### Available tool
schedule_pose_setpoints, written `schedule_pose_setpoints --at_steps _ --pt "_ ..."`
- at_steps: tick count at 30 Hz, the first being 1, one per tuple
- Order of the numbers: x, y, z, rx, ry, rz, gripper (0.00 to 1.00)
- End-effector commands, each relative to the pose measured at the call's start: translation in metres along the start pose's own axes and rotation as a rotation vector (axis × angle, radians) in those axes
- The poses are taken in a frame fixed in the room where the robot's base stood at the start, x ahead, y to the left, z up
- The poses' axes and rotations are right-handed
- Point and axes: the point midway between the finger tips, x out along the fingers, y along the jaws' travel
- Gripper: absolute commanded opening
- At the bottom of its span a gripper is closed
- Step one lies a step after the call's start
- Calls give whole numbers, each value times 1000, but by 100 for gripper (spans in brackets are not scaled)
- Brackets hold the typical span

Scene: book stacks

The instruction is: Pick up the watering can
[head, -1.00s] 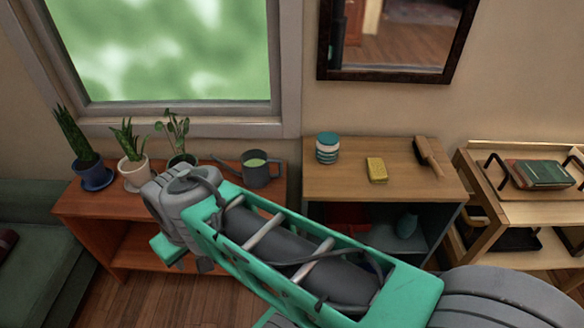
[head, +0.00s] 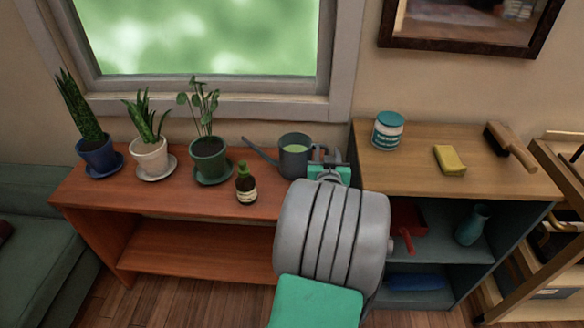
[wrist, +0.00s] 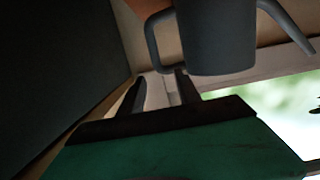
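The grey watering can (head: 294,158) stands upright on the reddish-brown shelf top, with its spout to the left and its handle to the right. Green shows inside its mouth. My gripper (head: 326,156) is at the handle side of the can. In the wrist view the can (wrist: 215,40) appears inverted, with its looped handle (wrist: 152,45) close to the tips of my gripper (wrist: 160,82). The two fingers are apart. I cannot tell whether the handle lies between them or just beyond.
A brown bottle (head: 246,184) and three potted plants, in green (head: 208,160), white (head: 150,158) and blue (head: 99,158) pots, stand left of the can. The wooden cabinet top (head: 420,175) at right holds a jar (head: 388,131), a yellow sponge (head: 449,160) and a brush (head: 511,147).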

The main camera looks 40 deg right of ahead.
Motion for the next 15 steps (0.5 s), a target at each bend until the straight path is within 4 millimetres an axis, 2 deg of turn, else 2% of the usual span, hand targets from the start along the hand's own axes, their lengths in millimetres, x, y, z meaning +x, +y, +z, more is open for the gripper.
schedule_pose_setpoints --at_steps 1,5,8,15 --pt "3 -1 16 0 4 -1 40" --pt "5 -2 28 0 8 -3 40" --pt "12 -3 30 -1 8 -5 40" --pt "42 -1 31 0 6 -5 40"
